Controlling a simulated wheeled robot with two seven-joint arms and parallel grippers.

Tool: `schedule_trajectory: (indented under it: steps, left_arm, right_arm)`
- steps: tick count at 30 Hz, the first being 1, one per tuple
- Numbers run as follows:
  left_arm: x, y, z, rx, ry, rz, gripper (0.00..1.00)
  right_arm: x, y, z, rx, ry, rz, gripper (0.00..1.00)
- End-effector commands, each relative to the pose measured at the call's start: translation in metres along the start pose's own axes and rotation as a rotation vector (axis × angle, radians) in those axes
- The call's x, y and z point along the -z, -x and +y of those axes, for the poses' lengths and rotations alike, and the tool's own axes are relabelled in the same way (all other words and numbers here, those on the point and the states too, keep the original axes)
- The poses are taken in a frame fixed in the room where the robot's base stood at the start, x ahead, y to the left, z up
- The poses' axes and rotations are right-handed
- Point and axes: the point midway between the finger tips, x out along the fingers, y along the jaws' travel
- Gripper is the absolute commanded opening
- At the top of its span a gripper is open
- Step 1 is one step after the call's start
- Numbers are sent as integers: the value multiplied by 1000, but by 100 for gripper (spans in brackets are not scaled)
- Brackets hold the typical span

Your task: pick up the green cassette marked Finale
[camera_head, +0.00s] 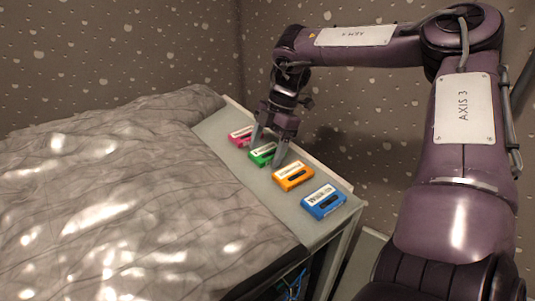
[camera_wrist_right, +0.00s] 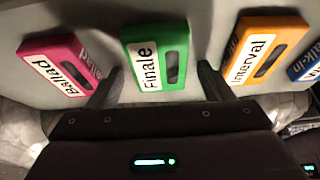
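The green cassette (camera_head: 262,154) lies flat on the narrow grey shelf between the pink and orange ones. Its white label reads Finale in the right wrist view (camera_wrist_right: 178,75). My right gripper (camera_head: 269,153) is open above the shelf, its fingers pointing down on either side of the green cassette. In the right wrist view the fingertips (camera_wrist_right: 160,80) flank the lower part of the cassette with gaps on both sides, so nothing is held. I cannot tell the exact height of the tips above the shelf. My left gripper is not in view.
A pink cassette marked Ballad (camera_wrist_right: 62,62), an orange one marked Interval (camera_wrist_right: 263,52) and a blue one (camera_head: 324,201) lie in the same row. The grey shelf (camera_head: 270,206) runs beside a bed with a crumpled grey cover (camera_head: 120,190). A patterned wall (camera_head: 140,45) stands behind.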

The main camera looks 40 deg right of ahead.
Motion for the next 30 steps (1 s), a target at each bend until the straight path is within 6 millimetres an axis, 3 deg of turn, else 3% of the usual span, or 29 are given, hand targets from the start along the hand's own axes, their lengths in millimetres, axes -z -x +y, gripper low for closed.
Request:
schedule_trajectory:
  steps: [1, 10, 22, 26, 30]
  left_arm:
    - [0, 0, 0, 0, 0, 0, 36]
    - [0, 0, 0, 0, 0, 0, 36]
    - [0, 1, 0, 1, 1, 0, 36]
    - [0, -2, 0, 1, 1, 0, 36]
    - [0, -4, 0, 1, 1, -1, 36]
  right_arm:
    - [0, 0, 0, 0, 0, 0, 66]
    - [0, 0, 0, 0, 0, 0, 27]
    - [4, 9, 1, -2, 2, -1, 27]
    - [10, 26, 1, -4, 2, -3, 27]
    - [23, 56, 2, -6, 4, -5, 27]
